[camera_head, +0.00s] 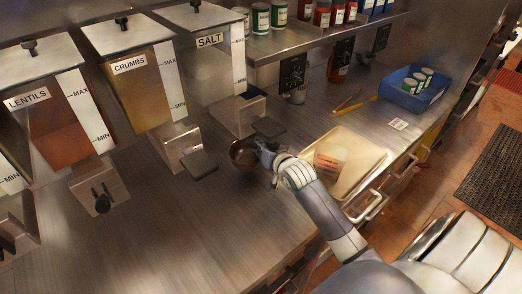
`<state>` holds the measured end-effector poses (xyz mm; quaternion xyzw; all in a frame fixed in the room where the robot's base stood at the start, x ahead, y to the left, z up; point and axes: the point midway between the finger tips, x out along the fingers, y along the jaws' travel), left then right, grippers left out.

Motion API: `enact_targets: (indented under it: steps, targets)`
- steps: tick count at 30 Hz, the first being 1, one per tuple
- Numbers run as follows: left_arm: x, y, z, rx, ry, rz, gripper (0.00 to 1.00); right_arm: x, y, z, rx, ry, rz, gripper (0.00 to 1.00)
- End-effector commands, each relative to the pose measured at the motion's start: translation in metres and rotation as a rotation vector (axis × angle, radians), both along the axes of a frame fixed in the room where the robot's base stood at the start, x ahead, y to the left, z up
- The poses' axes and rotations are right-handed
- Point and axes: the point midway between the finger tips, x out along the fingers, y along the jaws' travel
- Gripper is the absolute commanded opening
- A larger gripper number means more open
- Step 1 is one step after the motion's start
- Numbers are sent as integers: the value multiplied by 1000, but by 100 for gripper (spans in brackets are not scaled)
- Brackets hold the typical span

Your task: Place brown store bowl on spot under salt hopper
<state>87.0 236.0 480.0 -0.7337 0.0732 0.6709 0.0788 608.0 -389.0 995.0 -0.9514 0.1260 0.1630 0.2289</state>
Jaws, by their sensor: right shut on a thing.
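The brown store bowl (242,153) is at mid-frame on or just above the steel counter; I cannot tell whether it touches the surface. My right gripper (262,147) is shut on its right side, and the fingers hide part of the rim. The salt hopper (212,62), labelled SALT, stands just behind the bowl. Its steel spout (238,115) with a dark lever pad is above and slightly right of the bowl in the picture. The spot under the spout is hard to make out. My left gripper is not in view.
The crumbs hopper (139,85) and lentils hopper (47,110) stand to the left. A beige tray (368,157) with a packet lies right of my arm. Tongs (350,102) and a blue crate (405,96) of cans are farther right. The counter's front left is clear.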

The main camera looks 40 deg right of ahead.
Motion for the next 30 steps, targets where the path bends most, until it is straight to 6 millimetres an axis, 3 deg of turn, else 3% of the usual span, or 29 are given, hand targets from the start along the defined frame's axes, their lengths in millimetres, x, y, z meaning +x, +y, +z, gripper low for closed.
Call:
enact_targets:
  steps: [5,12,24,25,27,30]
  targets:
    - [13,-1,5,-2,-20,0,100,8,-6,-3,1,0,-1,0]
    - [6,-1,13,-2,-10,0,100,8,-5,-32,1,0,0,0]
    - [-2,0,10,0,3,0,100,8,-5,-39,1,-2,0,0]
    - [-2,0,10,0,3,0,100,7,-5,-39,0,0,0,15]
    - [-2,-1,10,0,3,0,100,7,-5,-39,0,0,0,31]
    - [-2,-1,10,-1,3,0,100,7,-5,-39,0,0,0,32]
